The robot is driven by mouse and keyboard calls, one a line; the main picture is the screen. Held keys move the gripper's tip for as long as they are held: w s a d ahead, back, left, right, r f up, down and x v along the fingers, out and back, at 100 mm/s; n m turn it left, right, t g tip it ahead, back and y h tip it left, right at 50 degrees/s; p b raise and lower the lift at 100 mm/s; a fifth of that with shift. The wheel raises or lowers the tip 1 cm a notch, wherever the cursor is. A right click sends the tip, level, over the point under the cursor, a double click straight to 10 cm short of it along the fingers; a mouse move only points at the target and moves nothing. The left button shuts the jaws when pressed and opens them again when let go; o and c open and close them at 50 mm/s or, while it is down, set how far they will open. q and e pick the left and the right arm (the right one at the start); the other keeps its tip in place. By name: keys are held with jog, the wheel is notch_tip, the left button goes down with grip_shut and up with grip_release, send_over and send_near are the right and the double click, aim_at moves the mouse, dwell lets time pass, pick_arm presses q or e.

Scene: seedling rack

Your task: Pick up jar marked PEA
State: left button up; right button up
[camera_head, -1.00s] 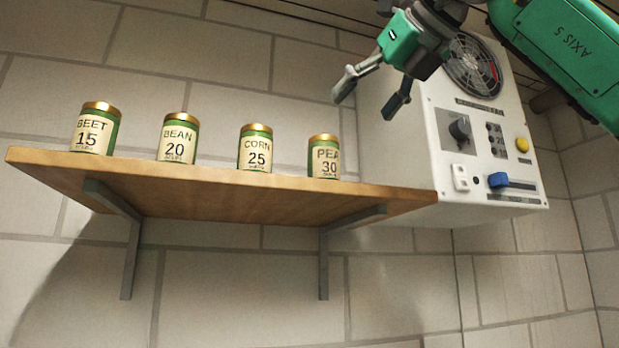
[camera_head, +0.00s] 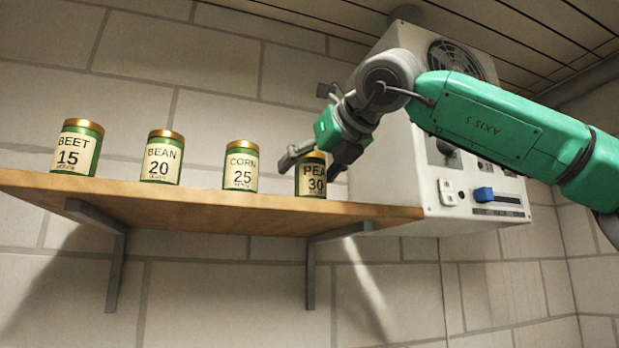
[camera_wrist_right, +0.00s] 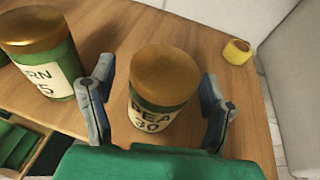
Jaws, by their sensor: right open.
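The jar marked PEA 30 (camera_head: 311,177) is green with a gold lid and a cream label, upright near the right end of the wooden shelf (camera_head: 230,215). My right gripper (camera_head: 308,160) is at this jar, coming from the upper right. In the right wrist view the PEA jar (camera_wrist_right: 162,90) stands between the two open fingers of my right gripper (camera_wrist_right: 158,95), with a gap on each side. The gripper's dark parts cover part of the jar's upper right in the head view. My left gripper is not in view.
The CORN jar (camera_head: 240,167) stands close to the left of PEA, outside the left finger in the wrist view. The BEAN jar (camera_head: 162,158) and BEET jar (camera_head: 78,148) are farther left. A white control box (camera_head: 420,160) stands right of the shelf.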

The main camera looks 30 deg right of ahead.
jog(key=shift+w, duration=0.2)
jog(key=shift+s, duration=0.25)
jog(key=c, duration=0.8)
jog(key=shift+d, duration=0.1)
jog(key=c, duration=0.5)
jog(key=shift+d, duration=0.15)
jog(key=shift+c, duration=0.2)
jog(key=shift+w, duration=0.1)
jog(key=shift+r, duration=0.1)
